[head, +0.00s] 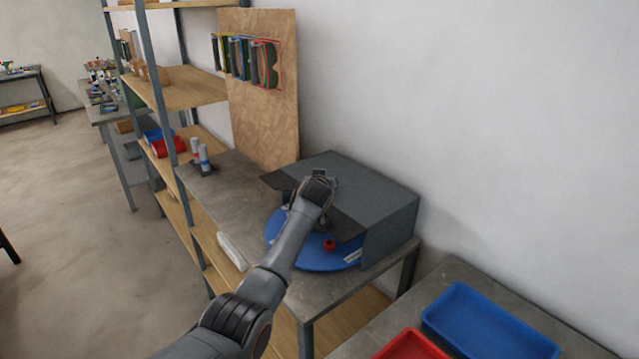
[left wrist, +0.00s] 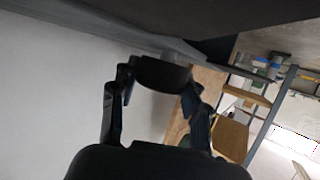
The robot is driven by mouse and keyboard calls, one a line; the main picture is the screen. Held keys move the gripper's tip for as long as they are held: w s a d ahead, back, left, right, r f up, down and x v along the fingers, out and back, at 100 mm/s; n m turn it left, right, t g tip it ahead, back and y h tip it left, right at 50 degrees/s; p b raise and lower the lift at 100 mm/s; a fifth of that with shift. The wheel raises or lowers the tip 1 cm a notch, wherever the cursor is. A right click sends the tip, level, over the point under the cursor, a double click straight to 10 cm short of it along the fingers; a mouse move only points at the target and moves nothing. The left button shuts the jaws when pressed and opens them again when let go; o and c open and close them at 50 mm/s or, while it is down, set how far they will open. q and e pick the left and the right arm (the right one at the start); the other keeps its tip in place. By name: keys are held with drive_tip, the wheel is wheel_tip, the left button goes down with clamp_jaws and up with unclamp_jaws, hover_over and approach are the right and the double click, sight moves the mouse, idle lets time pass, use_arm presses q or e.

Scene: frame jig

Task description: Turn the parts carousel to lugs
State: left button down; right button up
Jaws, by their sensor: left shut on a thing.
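The parts carousel is a blue round disc (head: 310,259), partly under a dark grey hood (head: 365,190) on the bench. A small red part (head: 329,245) stands on the disc near its front. A white label (head: 352,257) shows at its right edge; I cannot read it. My left arm reaches over the disc and hides its middle. In the left wrist view, my left gripper (left wrist: 160,82) is shut on a dark round knob (left wrist: 163,74). The lugs cannot be made out. My right gripper is out of view.
The hood covers the disc's back. A wooden board (head: 262,110) with coloured frames stands behind the bench, left of the hood. Cylinders (head: 200,155) stand at the bench's far left. A blue tray (head: 485,325) and a red tray (head: 410,346) lie at front right.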

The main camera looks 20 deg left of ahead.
use_arm(q)
drive_tip(key=c, duration=0.6)
unclamp_jaws()
drive_tip(key=shift+c, duration=0.2)
drive_tip(key=v, duration=1.2)
drive_tip(key=shift+f, duration=0.1)
